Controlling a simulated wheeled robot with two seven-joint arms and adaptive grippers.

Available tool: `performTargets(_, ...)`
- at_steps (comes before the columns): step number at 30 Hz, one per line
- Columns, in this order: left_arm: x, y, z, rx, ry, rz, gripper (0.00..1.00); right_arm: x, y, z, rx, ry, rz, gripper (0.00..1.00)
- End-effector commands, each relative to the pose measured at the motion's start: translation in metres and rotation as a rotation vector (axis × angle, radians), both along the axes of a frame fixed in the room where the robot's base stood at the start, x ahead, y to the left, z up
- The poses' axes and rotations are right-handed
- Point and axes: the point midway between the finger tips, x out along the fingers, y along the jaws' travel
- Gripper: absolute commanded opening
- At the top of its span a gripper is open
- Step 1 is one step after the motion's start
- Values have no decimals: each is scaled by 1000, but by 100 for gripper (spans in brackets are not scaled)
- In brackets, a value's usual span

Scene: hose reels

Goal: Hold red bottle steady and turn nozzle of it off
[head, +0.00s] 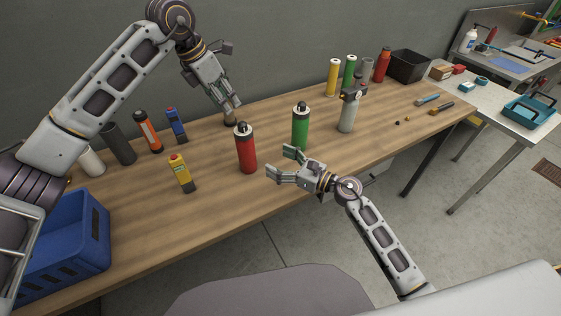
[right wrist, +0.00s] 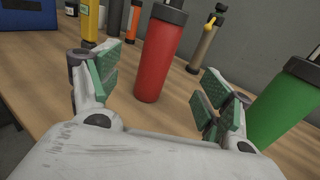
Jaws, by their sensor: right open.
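A red bottle (head: 246,153) with a pale collar and black top stands upright near the middle of the wooden table. In the right wrist view the red bottle (right wrist: 160,55) stands beyond and between my spread fingers, not touching them; its top is cut off. The nozzle's setting cannot be made out. My right gripper (head: 283,164) is open and empty, to the right of the red bottle and pointing toward it. My left gripper (head: 229,103) hangs at the back of the table, over or beside a tan-grey bottle (head: 230,117); whether its fingers are open is unclear.
A green bottle (head: 300,128) stands right of the red bottle, near my right gripper; a grey spray bottle (head: 348,112) is beyond it. A yellow bottle (head: 181,174) stands to the left. A blue crate (head: 62,250) is front left. A second red bottle (head: 382,66) stands back right.

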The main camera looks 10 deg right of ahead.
Motion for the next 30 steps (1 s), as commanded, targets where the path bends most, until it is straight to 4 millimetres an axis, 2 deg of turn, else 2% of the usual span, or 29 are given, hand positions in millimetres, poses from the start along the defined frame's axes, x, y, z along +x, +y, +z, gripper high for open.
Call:
performTargets(11,0,0,0,0,0,0,36,17,18,1,3,-1,0,79)
performTargets(30,0,0,0,0,0,0,36,64,71,1,3,1,0,79)
